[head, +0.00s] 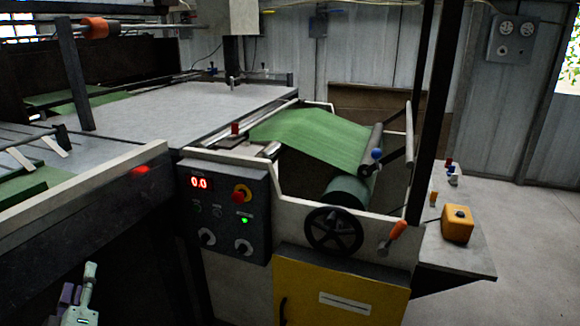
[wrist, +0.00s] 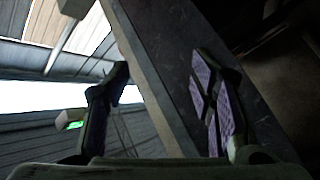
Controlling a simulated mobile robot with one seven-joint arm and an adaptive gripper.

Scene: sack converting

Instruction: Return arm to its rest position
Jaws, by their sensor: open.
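My gripper (wrist: 160,80) is open and empty in the wrist view, its two dark fingers with purple pads standing well apart. Behind them are a pale machine edge, a dark panel and the bright wall and roof of the hall. In the head view, part of my arm or gripper (head: 80,300) shows low at the left, in front of the dark side of the machine. It is apart from the control panel (head: 225,210).
The sack machine fills the left and middle, with a green web (head: 315,138), a black handwheel (head: 333,230) and a yellow cabinet door (head: 340,295). A side table (head: 470,262) carries a yellow box (head: 458,223). Bare floor (head: 535,240) lies at the right.

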